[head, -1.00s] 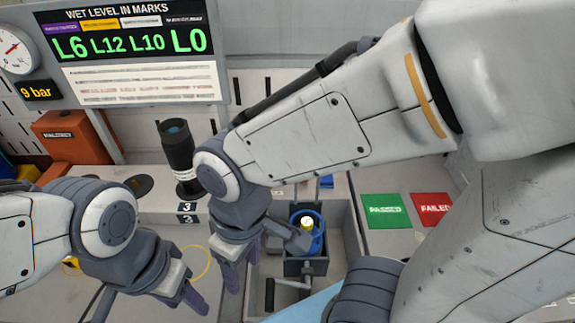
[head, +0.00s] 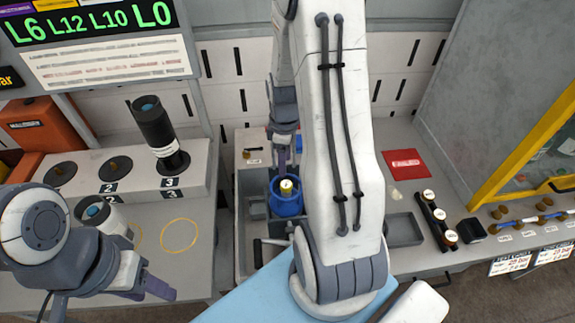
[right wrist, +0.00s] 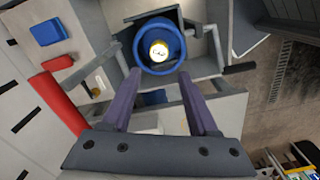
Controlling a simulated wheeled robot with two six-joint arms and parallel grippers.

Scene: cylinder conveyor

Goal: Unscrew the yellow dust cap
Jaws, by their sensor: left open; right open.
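The yellow dust cap (head: 286,186) sits on top of a blue cylinder (head: 288,205) held upright in a grey fixture. In the right wrist view the cap (right wrist: 159,50) faces me, ringed by the blue body (right wrist: 146,66). My right gripper (head: 290,155) is open beside the cylinder's far side, partly hidden by my own arm. In the right wrist view its two purple fingers (right wrist: 162,77) are spread, with the cap beyond their tips and nothing between them. My left gripper (head: 110,297) is open and empty at the lower left.
A black cylinder (head: 153,122) stands at station 3 of a rack (head: 135,178). A white cylinder with a dark end (head: 104,214) is beside my left arm. A yellow ring (head: 179,235) marks the bench. A red FAILED pad (head: 405,163) and a grey tray (head: 404,230) lie right.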

